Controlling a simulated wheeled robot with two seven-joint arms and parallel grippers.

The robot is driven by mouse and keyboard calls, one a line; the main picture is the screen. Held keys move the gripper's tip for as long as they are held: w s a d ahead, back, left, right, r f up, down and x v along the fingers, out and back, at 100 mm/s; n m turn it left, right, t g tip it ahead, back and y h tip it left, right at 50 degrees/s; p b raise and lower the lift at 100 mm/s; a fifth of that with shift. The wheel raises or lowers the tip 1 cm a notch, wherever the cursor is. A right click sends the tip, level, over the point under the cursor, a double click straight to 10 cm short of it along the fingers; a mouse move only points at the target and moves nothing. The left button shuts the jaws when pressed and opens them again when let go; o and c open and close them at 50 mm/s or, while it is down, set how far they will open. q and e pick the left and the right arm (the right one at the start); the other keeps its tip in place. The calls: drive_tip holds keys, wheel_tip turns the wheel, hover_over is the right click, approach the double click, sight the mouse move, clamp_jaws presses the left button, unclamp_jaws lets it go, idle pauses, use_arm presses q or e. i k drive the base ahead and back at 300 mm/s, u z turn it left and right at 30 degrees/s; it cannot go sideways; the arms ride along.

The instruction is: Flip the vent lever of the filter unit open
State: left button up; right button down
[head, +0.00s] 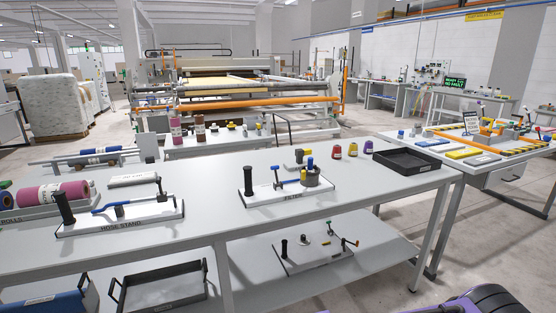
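The filter unit (287,190) stands on the near grey table, right of centre, on a white base plate with a label on its front edge. A black upright post (248,180) is at its left end. A dark round canister (317,177) with a blue upright part on top (309,163) is at its right end. A thin blue bar (288,182) runs between them, close to the canister. The parts are small, so I cannot tell which is the vent lever or how it is set. Neither of my grippers is in view.
Left of the unit is the hose stand (121,217). A black tray (411,159) is at right. The table (213,174) between the stands is clear.

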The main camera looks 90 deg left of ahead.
sight(273, 168)
drive_tip(key=u, duration=3.4)
